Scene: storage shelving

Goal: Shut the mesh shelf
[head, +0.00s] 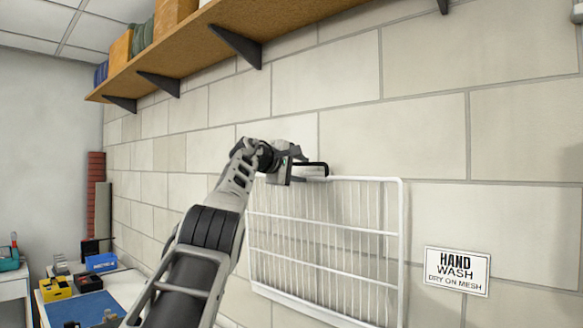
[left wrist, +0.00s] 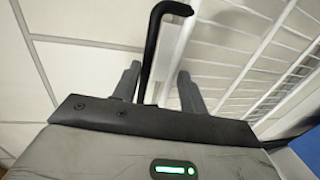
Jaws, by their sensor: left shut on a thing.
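The mesh shelf (head: 325,229) is a white wire rack. It stands nearly upright along the block wall in the head view, with its top rail near my left gripper. My left gripper (head: 303,169) is at the shelf's upper left and is shut on a black handle (head: 319,164). In the left wrist view, this bent black handle (left wrist: 153,45) rises between the two fingers (left wrist: 158,88). The white shelf wires (left wrist: 235,60) run beside it on the right. The gripper hides how the handle joins the shelf. My right gripper is not in view.
A wooden wall shelf (head: 185,42) on black brackets runs above, holding boxes. A "HAND WASH" sign (head: 457,272) is on the wall at right. A bench with yellow and blue items (head: 57,288) stands lower left. The wall between the wooden shelf and the mesh shelf is clear.

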